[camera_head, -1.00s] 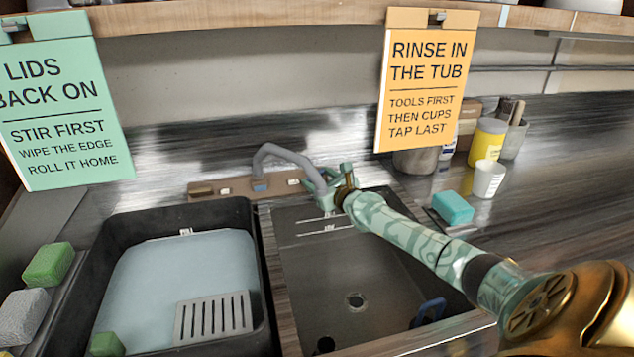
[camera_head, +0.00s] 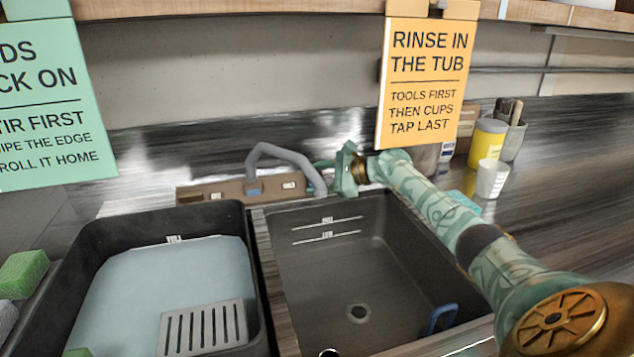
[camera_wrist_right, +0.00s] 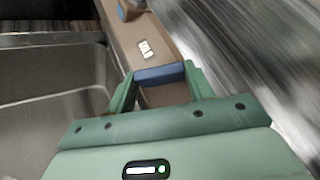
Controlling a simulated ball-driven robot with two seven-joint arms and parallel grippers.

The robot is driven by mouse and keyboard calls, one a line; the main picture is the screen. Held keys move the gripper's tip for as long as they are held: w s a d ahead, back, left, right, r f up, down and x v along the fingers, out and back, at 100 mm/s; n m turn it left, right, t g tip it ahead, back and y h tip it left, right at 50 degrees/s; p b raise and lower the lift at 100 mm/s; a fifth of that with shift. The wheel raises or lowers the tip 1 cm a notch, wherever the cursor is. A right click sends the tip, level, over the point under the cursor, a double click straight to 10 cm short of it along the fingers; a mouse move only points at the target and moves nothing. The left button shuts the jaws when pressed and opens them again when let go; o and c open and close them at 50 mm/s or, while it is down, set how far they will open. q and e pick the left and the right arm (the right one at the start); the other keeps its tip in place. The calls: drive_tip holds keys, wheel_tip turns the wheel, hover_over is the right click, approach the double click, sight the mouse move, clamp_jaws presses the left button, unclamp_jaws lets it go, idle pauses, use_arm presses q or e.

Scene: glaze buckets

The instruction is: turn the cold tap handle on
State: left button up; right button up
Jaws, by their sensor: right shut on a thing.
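The tap has a brown base (camera_head: 235,187) with a grey curved spout (camera_head: 285,152), behind the sinks. My right gripper (camera_head: 338,172) is at the right end of this base, just right of the spout. In the right wrist view a blue handle (camera_wrist_right: 160,75) lies between the two green fingers, and the gripper is shut on it. A small pale label (camera_wrist_right: 145,49) is on the base beside it. In the head view my gripper hides this handle. No water shows running from the spout. My left gripper is not in view.
A dark tub (camera_head: 85,255) of pale water with a slotted grey plate (camera_head: 203,327) is at left. A white cup (camera_head: 491,179) and yellow container (camera_head: 486,140) stand right. An orange sign (camera_head: 425,80) hangs above.

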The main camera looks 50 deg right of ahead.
drive_tip(key=shift+n+g, duration=0.3)
drive_tip(key=shift+n, duration=0.1)
drive_tip(key=o, duration=1)
